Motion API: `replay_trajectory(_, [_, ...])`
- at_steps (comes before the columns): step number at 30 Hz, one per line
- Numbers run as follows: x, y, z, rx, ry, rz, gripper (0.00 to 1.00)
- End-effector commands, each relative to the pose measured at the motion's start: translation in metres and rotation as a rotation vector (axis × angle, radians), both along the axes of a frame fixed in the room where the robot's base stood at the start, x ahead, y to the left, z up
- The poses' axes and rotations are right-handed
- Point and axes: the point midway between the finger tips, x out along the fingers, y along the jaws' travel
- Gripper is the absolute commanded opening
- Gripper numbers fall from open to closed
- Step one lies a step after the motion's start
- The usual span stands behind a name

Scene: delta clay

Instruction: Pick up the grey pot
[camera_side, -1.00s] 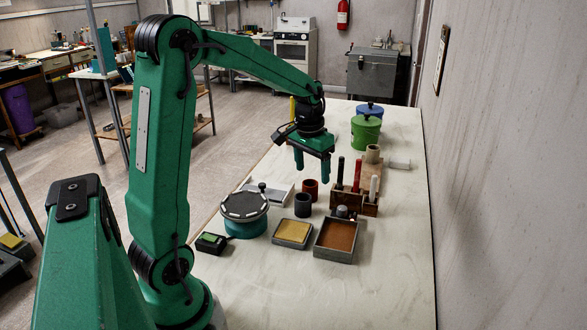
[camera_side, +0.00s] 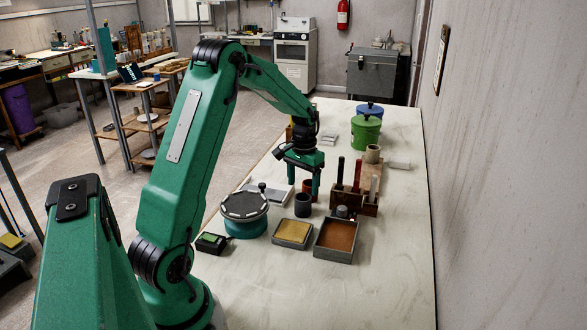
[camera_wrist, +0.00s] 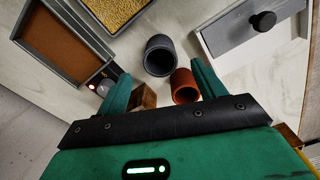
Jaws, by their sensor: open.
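The grey pot (camera_side: 303,206) is a small dark cup standing upright on the table, its mouth up. In the wrist view the grey pot (camera_wrist: 159,56) shows beyond the fingertips, between their lines. My gripper (camera_side: 303,176) is open and empty, pointing down, above and a little behind the grey pot in the side view. In the wrist view my gripper (camera_wrist: 163,82) has its fingers spread wide. A red-brown pot (camera_wrist: 184,86) lies close beside the right finger; in the side view a finger partly hides it.
A turntable (camera_side: 244,206) stands left of the pot. A tray with yellow filling (camera_side: 292,233) and a brown-filled tray (camera_side: 336,240) sit in front. A wooden tool holder (camera_side: 347,198) stands to the right. The table's near right part is clear.

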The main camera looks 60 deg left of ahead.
Motion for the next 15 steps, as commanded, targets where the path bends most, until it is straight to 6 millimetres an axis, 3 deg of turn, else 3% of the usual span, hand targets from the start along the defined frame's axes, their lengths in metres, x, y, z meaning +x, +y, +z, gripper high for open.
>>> replay_trajectory(15, [0.0,0.0,-0.022,0.0,0.001,0.0,0.69])
